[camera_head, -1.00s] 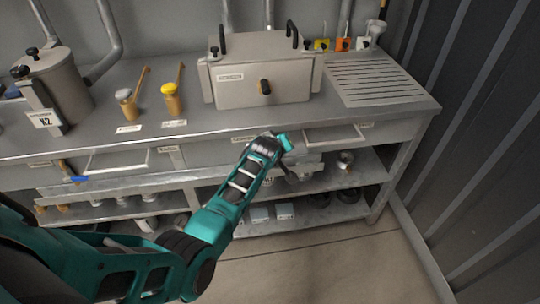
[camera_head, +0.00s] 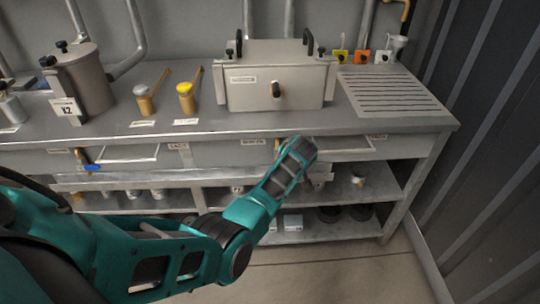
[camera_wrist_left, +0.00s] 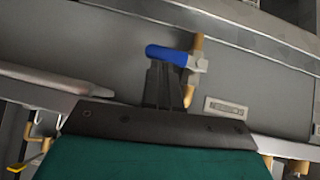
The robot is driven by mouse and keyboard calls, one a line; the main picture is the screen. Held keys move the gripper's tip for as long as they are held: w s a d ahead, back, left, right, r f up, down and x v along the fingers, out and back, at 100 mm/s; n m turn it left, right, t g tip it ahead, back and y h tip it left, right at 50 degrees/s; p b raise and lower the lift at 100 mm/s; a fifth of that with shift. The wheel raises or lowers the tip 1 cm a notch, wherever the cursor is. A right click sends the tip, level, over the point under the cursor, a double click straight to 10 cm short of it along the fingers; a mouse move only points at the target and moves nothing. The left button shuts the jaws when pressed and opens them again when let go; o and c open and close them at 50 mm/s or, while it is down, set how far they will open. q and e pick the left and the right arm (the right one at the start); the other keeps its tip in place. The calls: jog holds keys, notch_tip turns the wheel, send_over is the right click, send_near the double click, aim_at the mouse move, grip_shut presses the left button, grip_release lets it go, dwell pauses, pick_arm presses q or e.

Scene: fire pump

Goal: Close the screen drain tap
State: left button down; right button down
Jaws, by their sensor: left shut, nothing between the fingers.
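In the left wrist view a tap with a blue lever (camera_wrist_left: 166,55) and a brass pipe (camera_wrist_left: 194,65) sits on the grey bench front. Its lever points left, crosswise to the pipe. My left gripper (camera_wrist_left: 163,82) is shut and empty, its fingertips just below the lever; I cannot tell whether they touch. In the head view my left wrist (camera_head: 297,155) is at the bench's front edge, below the steel box, and hides the fingers and most of what is behind it. A small brass piece (camera_head: 277,144) shows beside it. My right gripper is not in view.
Another blue-handled tap (camera_head: 91,167) is on the bench front at left. The steel box (camera_head: 275,92), yellow-capped fitting (camera_head: 186,99) and grey-capped fitting (camera_head: 144,100) stand on top. A lower shelf (camera_head: 372,190) runs below. Floor at front right is clear.

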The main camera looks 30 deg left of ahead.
pick_arm(q)
jog(key=shift+d, duration=0.1)
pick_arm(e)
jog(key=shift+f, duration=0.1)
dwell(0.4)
pick_arm(q)
jog(key=shift+f, duration=0.1)
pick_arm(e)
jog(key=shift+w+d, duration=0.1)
pick_arm(q)
jog(key=shift+s+a+f, duration=0.4)
jog(key=shift+a, duration=0.2)
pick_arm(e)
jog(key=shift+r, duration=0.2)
